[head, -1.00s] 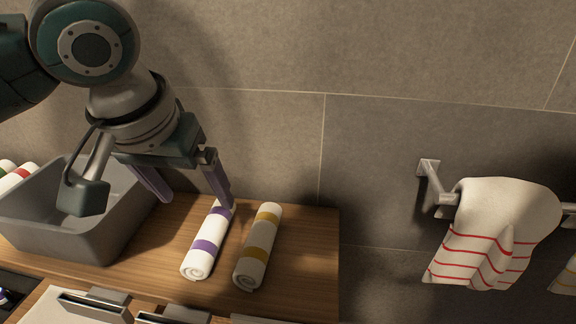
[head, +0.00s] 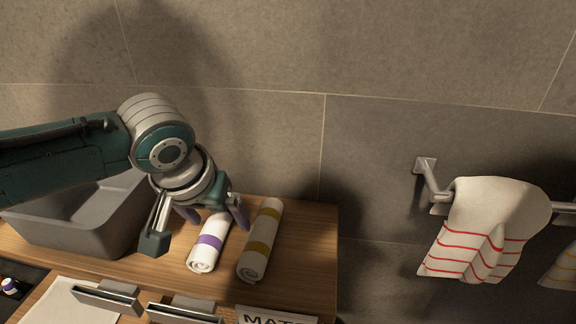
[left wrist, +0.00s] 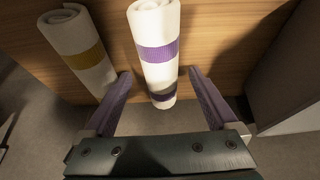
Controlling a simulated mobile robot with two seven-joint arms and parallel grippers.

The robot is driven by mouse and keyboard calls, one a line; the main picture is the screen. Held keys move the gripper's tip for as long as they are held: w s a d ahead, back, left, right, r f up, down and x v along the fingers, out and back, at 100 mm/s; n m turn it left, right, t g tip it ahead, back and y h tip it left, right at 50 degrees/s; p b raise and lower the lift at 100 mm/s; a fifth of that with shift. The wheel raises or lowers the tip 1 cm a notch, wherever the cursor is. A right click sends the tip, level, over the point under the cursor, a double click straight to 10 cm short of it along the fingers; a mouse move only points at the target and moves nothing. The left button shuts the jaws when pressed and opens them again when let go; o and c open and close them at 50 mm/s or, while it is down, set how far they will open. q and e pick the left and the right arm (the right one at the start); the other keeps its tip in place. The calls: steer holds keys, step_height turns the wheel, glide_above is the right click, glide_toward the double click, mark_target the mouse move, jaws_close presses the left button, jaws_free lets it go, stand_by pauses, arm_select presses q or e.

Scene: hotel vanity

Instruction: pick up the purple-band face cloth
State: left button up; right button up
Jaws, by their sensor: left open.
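The purple-band face cloth (head: 207,247) is a white roll lying on the wooden counter, partly hidden behind my left gripper in the head view. My left gripper (head: 213,214) is open above its far part. In the left wrist view the cloth (left wrist: 157,45) runs between the two spread purple fingers (left wrist: 163,100), with a gap on each side and no visible contact. The yellow-band cloth (head: 262,238) lies close beside it, to the right in the head view, and also shows in the left wrist view (left wrist: 80,45). My right gripper is not in view.
A grey basin (head: 88,222) stands left of the cloths on the wooden counter (head: 318,250). Metal holders (head: 186,309) and a partly hidden "MAT" sign (head: 275,316) are at the front. A red-striped towel (head: 480,235) hangs on the wall rail at right.

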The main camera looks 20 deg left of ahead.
mark_target(217, 216)
arm_select(q)
steer(key=c, duration=1.4)
steer(key=shift+r, duration=0.15)
steer(key=shift+c, duration=0.2)
step_height(217, 216, up, 20)
steer(key=b, duration=0.3)
